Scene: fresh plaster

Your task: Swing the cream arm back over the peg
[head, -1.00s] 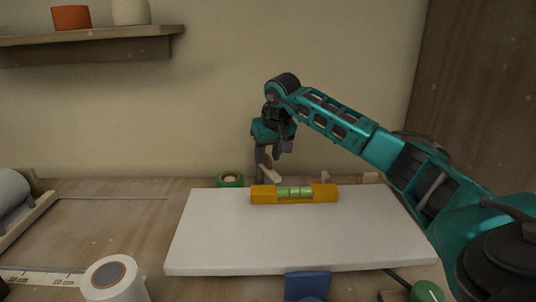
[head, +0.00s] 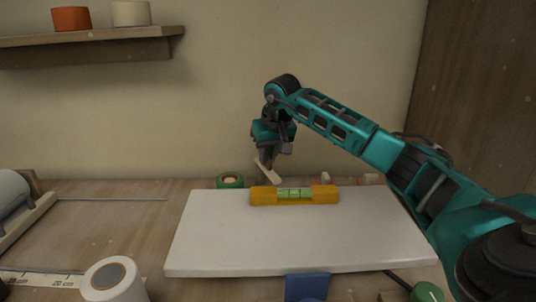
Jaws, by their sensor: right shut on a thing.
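The cream arm (head: 267,170) is a short pale bar behind the white board, tilted down to the right. My right gripper (head: 268,161) comes down from above and is shut on the cream arm; its fingertips are small and partly hidden. I cannot make out the peg; it may be hidden behind the board's far edge or the yellow level. My left gripper is not in view.
A white board (head: 300,242) fills the middle of the bench, with a yellow spirit level (head: 262,196) near its far edge. A green tape roll (head: 229,181) stands behind it. A white roll (head: 112,281) is at front left, a blue block (head: 307,286) at the front.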

